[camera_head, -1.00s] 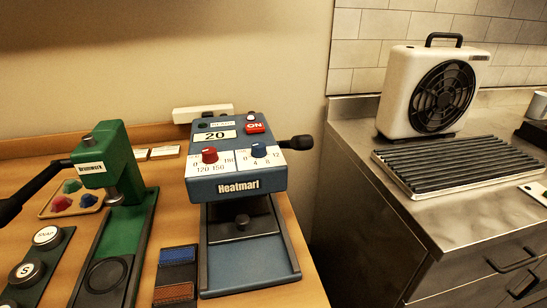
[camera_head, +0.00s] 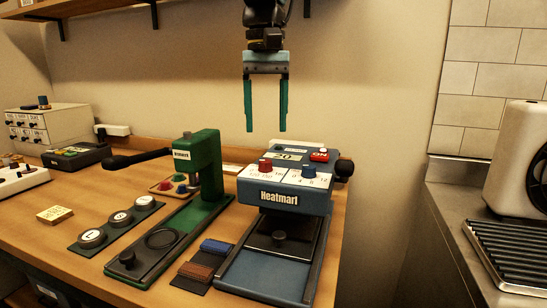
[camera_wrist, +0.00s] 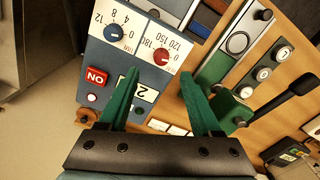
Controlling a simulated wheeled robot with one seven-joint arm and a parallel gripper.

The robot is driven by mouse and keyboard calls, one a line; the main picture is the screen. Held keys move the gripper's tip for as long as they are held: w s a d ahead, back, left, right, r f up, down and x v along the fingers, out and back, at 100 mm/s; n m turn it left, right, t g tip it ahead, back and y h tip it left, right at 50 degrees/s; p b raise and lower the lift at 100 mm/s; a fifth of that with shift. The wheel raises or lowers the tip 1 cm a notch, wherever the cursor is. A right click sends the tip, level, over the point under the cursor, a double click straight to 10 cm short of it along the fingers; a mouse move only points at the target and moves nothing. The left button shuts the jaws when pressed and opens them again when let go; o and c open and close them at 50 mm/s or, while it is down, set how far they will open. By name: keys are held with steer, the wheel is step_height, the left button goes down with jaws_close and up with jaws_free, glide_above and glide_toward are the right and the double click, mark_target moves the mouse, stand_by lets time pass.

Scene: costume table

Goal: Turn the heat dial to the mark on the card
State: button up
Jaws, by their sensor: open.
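The blue Heatmart press (camera_head: 284,197) stands on the wooden table. Its red dial (camera_head: 265,164) is at the left of the white scale panel, with 120, 150 and 180 around it in the wrist view (camera_wrist: 161,56). A blue dial (camera_head: 309,171) sits to its right, by a 0-4-8-12 scale. My gripper (camera_head: 266,130) is open and empty, pointing down above the press. In the wrist view its green fingertips (camera_wrist: 158,75) are apart, with the red dial showing beyond the gap. White cards (camera_wrist: 158,124) lie behind the press; their writing is not readable.
A green button press (camera_head: 201,165) with a long black lever (camera_head: 140,159) stands close left. A small yellowish block (camera_head: 54,214) lies far left.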

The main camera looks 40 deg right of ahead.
mark_target(265, 160)
step_height(265, 160, down, 8)
steer(key=shift+w+a+r, duration=0.1)
steer(key=shift+r, duration=0.1)
steer(key=shift+c, duration=0.2)
jaws_close()
stand_by(0.4)
